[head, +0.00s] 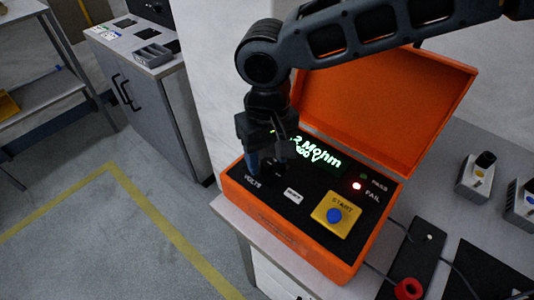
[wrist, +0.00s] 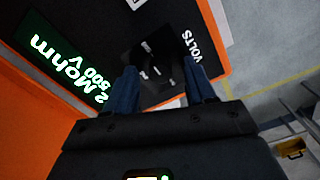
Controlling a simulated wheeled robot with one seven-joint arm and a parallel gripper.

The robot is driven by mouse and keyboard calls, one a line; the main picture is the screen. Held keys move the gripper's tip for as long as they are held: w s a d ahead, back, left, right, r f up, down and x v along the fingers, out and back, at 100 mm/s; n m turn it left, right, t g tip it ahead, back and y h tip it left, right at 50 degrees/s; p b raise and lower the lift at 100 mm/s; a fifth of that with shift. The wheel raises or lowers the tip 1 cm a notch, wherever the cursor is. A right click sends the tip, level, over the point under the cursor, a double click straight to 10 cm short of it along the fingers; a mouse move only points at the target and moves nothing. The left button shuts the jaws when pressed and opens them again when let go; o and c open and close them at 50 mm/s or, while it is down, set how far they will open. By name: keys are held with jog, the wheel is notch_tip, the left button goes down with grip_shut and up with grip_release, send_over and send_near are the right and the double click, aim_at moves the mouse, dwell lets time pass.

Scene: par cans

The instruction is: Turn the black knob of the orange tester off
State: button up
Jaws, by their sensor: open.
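The orange tester (head: 285,235) sits open on the bench, with its lid raised at the back. Its black panel has a lit green display reading Mohm and 500 V, which also shows in the wrist view (wrist: 65,70). The black knob (wrist: 150,66) is beside the VOLTS label, with pale marks around it. In the head view my gripper mostly hides the knob. My gripper (head: 266,165) points down over the panel's left part. In the wrist view its blue fingertips (wrist: 162,82) are apart, one on each side of the knob's near part. I cannot tell whether they touch it.
The yellow START plate (head: 338,214) with a blue button is right of the knob. The red FAIL light (head: 357,186) is lit. A red cap (head: 408,289), cables and small grey boxes (head: 476,178) lie to the right. A grey cabinet (head: 150,100) stands at the left.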

jog(key=shift+c, duration=0.3)
grip_shut()
